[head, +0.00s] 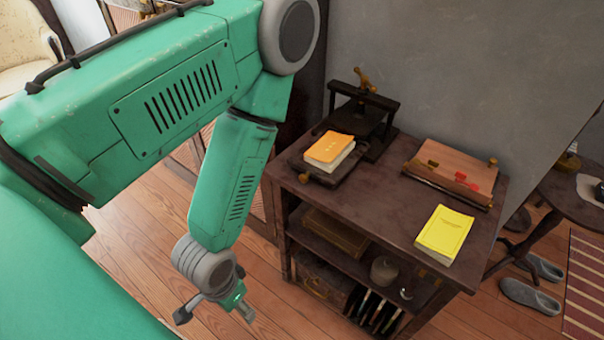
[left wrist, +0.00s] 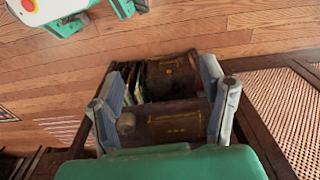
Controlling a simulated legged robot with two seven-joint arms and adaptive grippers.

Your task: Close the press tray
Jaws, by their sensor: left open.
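The press (head: 378,112) is a dark frame with a brass handle on top, standing at the back left of the brown cabinet top. Its dark press tray (head: 332,180) sticks out toward the front left, with a small brass knob at its front edge. An orange book (head: 330,147) lies on the tray. My left gripper (head: 215,308) hangs low in front of the cabinet's left side, below the top and apart from the tray. In the left wrist view its fingers (left wrist: 163,100) are spread, with nothing held between them. My right gripper is not in view.
A yellow book (head: 445,234) lies at the cabinet top's front right. A wooden board (head: 452,172) with red tabs lies behind it. The shelves below hold a case (head: 325,281), a pot (head: 384,270) and several upright books. Open wooden floor (head: 150,235) lies left of the cabinet.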

